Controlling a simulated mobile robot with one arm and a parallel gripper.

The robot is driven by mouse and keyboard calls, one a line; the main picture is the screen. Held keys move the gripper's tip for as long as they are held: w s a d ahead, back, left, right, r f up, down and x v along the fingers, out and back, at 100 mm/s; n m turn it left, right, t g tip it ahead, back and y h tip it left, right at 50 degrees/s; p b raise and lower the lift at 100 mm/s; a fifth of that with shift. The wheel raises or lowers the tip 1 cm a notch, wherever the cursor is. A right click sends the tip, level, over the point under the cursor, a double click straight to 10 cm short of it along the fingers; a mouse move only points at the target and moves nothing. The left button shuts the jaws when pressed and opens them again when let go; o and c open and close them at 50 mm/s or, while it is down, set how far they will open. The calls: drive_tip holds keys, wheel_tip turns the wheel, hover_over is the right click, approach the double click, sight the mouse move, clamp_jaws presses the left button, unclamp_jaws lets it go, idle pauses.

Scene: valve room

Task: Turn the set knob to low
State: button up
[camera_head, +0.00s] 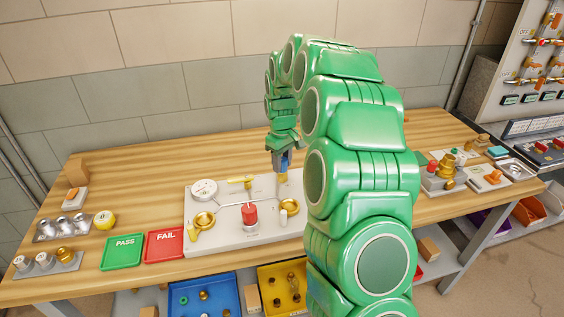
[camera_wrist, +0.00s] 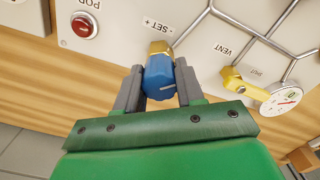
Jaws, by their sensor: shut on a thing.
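The set knob (camera_wrist: 160,78) is blue with a white pointer line and sits on a brass collar beside a "- SET +" label in the wrist view. My gripper (camera_wrist: 160,88) has one grey finger on each side of the knob and is shut on it. In the head view, my gripper (camera_head: 281,160) reaches down to the back right part of the pale panel (camera_head: 215,235). My arm hides the right part of that panel, and the knob is mostly covered there by the gripper.
Near the knob are a yellow vent lever (camera_wrist: 244,87), a round gauge (camera_wrist: 281,102) and a red button (camera_wrist: 84,25). A red knob (camera_head: 250,215) stands mid-panel between brass cups. Green PASS (camera_head: 122,252) and red FAIL (camera_head: 164,244) trays lie left.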

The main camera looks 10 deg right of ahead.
drive_tip(key=n, duration=0.6)
drive_tip(key=shift+w+r+n, duration=0.1)
drive_tip(key=shift+n, duration=0.2)
idle(0.4)
drive_tip(key=o, duration=1)
drive_tip(key=shift+o, duration=0.2)
wheel_tip(320, 180, up, 7)
drive_tip(key=shift+r, duration=0.35)
